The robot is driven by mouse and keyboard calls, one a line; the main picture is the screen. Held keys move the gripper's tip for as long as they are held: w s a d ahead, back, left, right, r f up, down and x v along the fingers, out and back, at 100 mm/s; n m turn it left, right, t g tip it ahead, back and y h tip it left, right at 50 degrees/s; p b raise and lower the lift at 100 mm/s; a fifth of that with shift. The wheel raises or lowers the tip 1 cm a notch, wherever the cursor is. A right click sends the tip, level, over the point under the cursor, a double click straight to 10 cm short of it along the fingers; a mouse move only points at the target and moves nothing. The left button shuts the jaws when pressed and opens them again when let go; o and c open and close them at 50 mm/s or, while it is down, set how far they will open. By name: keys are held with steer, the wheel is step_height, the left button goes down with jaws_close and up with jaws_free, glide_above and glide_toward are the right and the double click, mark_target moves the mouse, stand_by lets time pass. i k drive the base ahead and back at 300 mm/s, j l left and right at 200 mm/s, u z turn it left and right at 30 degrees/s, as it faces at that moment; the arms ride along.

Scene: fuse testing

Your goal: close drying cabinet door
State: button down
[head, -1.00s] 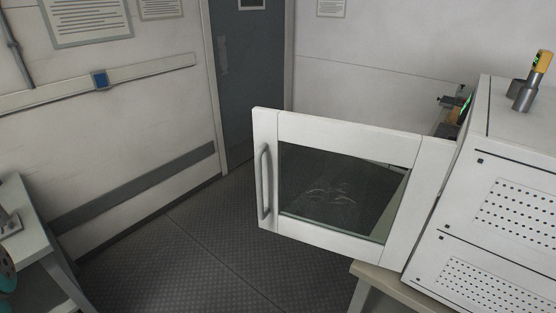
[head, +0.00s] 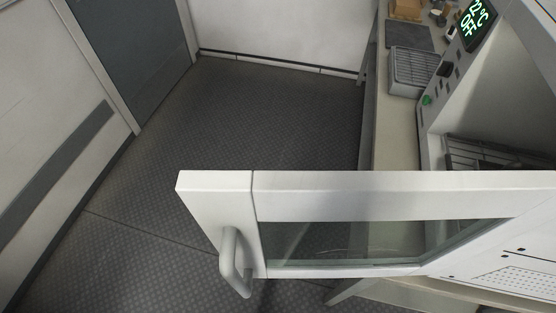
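The drying cabinet door (head: 350,198) stands wide open in the head view, reaching left from the cabinet at the right. It is a white frame with a dark glass window (head: 340,240). Its grey bar handle (head: 232,262) is near the free left end, on the side facing me. The white drying cabinet (head: 510,100) shows partly at the right, with a lit panel (head: 476,20) reading 22 °C and OFF. Part of a dark rack (head: 485,152) shows inside it. My gripper is not in view.
A workbench (head: 397,135) runs along the right, behind the door, with a grey vented box (head: 415,72) and small items on it. Open dark floor (head: 250,120) lies left of the bench. A grey room door (head: 130,50) and a wall are at the left.

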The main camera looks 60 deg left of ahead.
mark_target(229, 206)
steer(key=u, duration=0.85)
